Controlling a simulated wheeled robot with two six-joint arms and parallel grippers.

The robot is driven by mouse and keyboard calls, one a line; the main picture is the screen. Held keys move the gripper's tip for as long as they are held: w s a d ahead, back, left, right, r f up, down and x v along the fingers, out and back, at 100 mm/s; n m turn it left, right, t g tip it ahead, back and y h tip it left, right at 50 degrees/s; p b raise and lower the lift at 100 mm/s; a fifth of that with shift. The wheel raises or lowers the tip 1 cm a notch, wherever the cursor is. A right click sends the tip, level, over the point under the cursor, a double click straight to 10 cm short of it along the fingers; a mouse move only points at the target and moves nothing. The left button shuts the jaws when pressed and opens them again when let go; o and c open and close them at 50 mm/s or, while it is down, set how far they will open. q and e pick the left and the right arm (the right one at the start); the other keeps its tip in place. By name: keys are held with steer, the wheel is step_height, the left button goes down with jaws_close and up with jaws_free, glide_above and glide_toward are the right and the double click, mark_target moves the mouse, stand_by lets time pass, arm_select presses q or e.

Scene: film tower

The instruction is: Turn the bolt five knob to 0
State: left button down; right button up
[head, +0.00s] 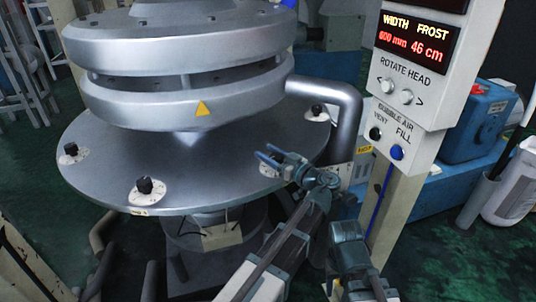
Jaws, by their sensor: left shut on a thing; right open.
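A round grey metal table (215,170) carries several black knobs on white round plates: one at the left (70,149), one at the front (144,185) and one at the back right (317,109). I cannot read which is bolt five. My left gripper (268,155), with blue fingertips, is at the table's right edge, over another white plate (286,174). It is shut on the knob there, which the gripper mostly hides. My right gripper (347,232) is low at the right, away from the table, open; its fingers are hard to make out.
A heavy grey round head (185,90) sits above the table, with a thick bent pipe (345,110) on its right. A control panel (415,90) reading "WIDTH 600 mm, FROST 46 cm" stands right of my arms. Blue machinery (480,120) is behind it.

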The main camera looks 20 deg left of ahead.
arm_select(q)
steer(key=m+t+h, duration=0.1)
steer(key=t, duration=0.1)
steer(key=m+t+h, duration=0.3)
steer(key=m+h, duration=0.1)
steer(key=shift+w+d+t, duration=0.3)
steer(key=shift+d+t, duration=0.05)
steer(key=shift+t, duration=0.05)
steer(key=shift+w+d+m+t+h, duration=0.2)
steer(key=shift+m+t+h, duration=0.35)
steer(key=shift+h, duration=0.4)
steer(key=shift+w+d+m+t+h, duration=0.15)
steer(key=shift+m+t+h, duration=0.15)
steer(key=shift+m+h, duration=0.55)
steer(key=shift+w+d+m+t+h, duration=0.1)
steer(key=shift+d+m+t+h, duration=0.1)
steer(key=shift+m+t+h, duration=0.6)
steer(key=shift+g+h, duration=0.25)
steer(key=shift+h, duration=0.05)
steer(key=shift+c, duration=1.3)
jaws_free()
steer(key=shift+s+d, duration=0.1)
